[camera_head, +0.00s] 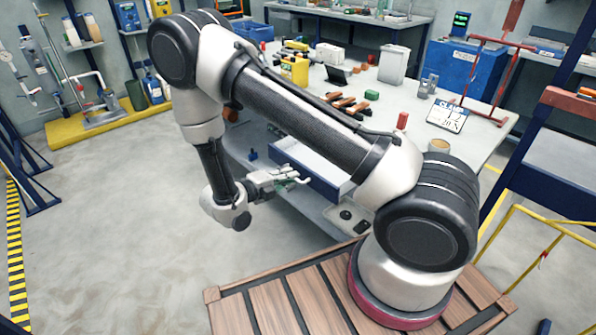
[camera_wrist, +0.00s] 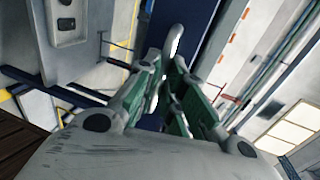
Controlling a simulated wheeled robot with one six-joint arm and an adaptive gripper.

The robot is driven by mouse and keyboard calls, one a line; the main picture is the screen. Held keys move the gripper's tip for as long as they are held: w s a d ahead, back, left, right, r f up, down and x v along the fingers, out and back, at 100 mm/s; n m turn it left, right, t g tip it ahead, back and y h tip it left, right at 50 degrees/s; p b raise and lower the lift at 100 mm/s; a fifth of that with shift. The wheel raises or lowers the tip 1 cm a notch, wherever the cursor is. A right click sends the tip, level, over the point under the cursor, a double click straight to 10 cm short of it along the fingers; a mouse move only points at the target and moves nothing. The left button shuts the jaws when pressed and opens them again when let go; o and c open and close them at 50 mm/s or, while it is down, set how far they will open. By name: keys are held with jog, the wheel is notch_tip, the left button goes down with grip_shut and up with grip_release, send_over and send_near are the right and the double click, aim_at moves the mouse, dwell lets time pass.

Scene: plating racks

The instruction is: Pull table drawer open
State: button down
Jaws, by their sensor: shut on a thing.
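The table drawer (camera_head: 325,185) has a blue front and a pale, empty-looking inside. It stands partly out from under the white-topped table (camera_head: 395,128). My gripper (camera_head: 291,177) is at the drawer's front. In the wrist view, my gripper's green-lined fingers (camera_wrist: 173,92) are closed around the grey curved drawer handle (camera_wrist: 179,42), against the dark blue drawer front (camera_wrist: 197,22). The fingers hide the lower part of the handle.
Tools, a yellow box (camera_head: 295,68), a white bin (camera_head: 393,64) and a sign (camera_head: 447,115) are on the tabletop. A grey panel with dark round parts (camera_head: 347,217) is below the drawer. Open floor (camera_head: 130,210) lies to the left.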

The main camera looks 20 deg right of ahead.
jog(key=shift+s+a, duration=0.1)
jog(key=shift+a, duration=0.2)
jog(key=c, duration=1.5)
grip_release()
jog(key=v, duration=1.2)
